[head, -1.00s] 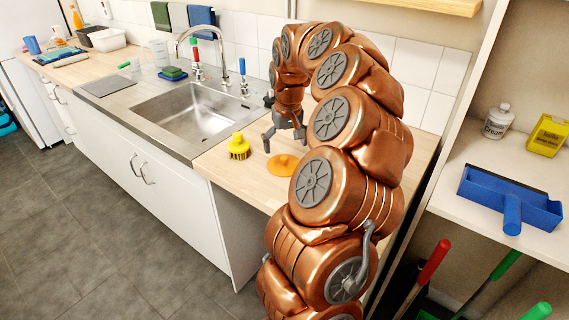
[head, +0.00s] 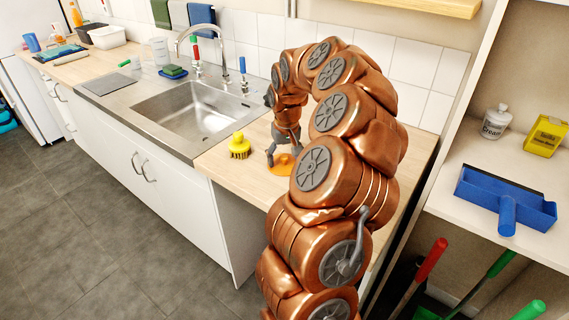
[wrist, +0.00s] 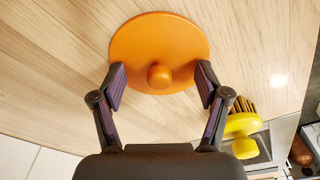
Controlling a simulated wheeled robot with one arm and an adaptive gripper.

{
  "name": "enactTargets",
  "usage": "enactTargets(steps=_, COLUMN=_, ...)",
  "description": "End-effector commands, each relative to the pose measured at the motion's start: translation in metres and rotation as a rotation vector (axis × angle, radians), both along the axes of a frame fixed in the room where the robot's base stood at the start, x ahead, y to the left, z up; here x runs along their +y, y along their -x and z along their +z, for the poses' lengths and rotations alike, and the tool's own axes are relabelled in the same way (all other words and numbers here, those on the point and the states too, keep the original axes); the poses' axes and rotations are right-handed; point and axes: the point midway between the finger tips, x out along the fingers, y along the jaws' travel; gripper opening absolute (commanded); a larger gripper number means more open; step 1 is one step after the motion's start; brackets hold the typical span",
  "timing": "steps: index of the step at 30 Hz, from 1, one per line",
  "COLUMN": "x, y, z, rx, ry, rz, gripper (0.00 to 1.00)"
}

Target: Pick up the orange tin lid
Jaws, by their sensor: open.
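The orange tin lid (wrist: 160,42) is a flat round disc with a small round knob (wrist: 160,76) in its middle. It lies on the wooden worktop, and in the head view the lid (head: 283,166) is partly hidden by my gripper and arm. My gripper (wrist: 160,80) is open, pointing down, with its two fingers apart on either side of the knob. Nothing is held. In the head view my gripper (head: 283,160) is low over the lid. I cannot tell whether the fingertips touch the lid.
A yellow brush (head: 239,146) stands left of the lid, and it also shows at the right in the wrist view (wrist: 242,124). The sink (head: 195,110) is beyond it. A tiled wall (head: 440,72) is behind the worktop. Shelves with a blue dustpan-like tool (head: 505,192) are at right.

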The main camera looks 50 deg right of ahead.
Motion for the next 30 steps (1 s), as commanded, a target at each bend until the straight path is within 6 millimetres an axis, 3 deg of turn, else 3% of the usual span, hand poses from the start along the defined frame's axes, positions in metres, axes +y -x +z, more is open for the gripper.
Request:
enactTargets(steps=2, x=0.0001, y=0.0000, z=0.0001, rx=0.000, ry=0.000, rz=0.000, gripper=0.62)
enactTargets(steps=20, x=0.0011, y=0.0004, z=-0.0023, rx=0.003, ry=-0.004, rz=0.001, gripper=0.00)
enactTargets(steps=30, x=0.0020, y=0.0010, z=-0.0045, rx=0.007, ry=-0.007, rz=0.002, gripper=0.00)
